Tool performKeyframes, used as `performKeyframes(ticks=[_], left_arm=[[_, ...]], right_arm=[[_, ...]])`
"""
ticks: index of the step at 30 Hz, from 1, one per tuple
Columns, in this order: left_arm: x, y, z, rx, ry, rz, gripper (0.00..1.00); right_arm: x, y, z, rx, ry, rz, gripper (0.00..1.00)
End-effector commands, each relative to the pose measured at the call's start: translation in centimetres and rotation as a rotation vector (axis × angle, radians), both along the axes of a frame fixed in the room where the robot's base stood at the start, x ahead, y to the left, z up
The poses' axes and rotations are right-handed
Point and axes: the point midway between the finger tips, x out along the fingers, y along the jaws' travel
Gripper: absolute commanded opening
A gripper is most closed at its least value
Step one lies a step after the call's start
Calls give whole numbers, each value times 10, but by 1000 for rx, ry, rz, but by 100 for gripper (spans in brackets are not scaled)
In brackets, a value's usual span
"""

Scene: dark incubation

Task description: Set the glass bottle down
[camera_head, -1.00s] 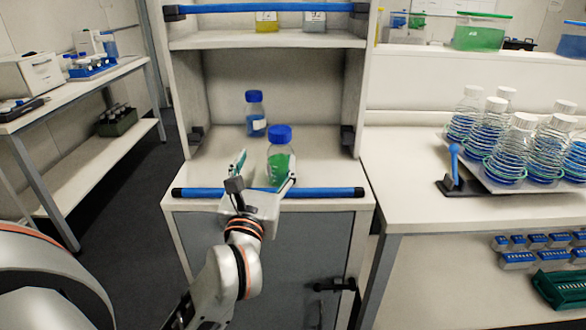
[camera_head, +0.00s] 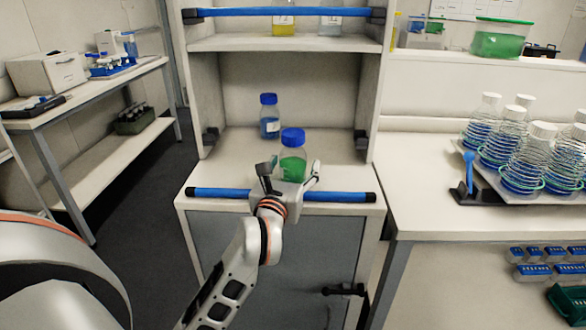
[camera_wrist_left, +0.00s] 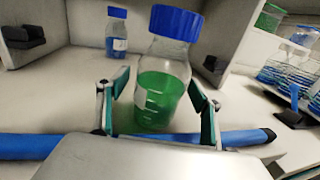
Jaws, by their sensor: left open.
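The glass bottle (camera_head: 292,160) has a blue cap and green liquid. It stands upright on the cabinet's lower shelf (camera_head: 235,160), just behind the blue front bar. My left gripper (camera_head: 289,172) is open at the bottle's near side. In the left wrist view, the bottle (camera_wrist_left: 160,90) stands between the spread fingers (camera_wrist_left: 158,100), with a visible gap on the left; whether the right finger touches it I cannot tell. The bottle's lower part is partly hidden behind the gripper in the head view. My right gripper is not in view.
A bottle with blue liquid (camera_head: 270,118) stands further back on the same shelf. A blue bar (camera_head: 340,197) crosses the shelf's front edge. A rack of capped flasks (camera_head: 470,150) stands on the right bench. The shelf right of the bottle is clear.

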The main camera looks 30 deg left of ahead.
Motion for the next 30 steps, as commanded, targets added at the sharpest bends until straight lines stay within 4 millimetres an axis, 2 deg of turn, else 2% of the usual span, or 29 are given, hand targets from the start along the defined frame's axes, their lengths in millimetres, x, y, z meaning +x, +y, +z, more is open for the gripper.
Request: performKeyframes(ticks=[5, 6, 12, 13, 14, 23, 26, 30], left_arm=[[0, 0, 0, 0, 0, 0, 66], [0, 0, 0, 0, 0, 0, 63], [0, 0, 0, 0, 0, 0, 12], [0, 0, 0, 0, 0, 0, 12], [0, 0, 2, 2, -3, 0, 7], [0, 0, 5, 3, -4, 0, 6], [0, 0, 13, 3, -6, 0, 6], [0, 0, 33, 3, -11, 0, 6]], right_arm=[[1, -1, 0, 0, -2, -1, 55], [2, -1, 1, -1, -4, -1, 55], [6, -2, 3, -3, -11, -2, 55], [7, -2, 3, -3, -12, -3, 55], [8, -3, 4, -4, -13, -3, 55], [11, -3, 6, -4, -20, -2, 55], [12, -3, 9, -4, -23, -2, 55], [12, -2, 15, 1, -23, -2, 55]])
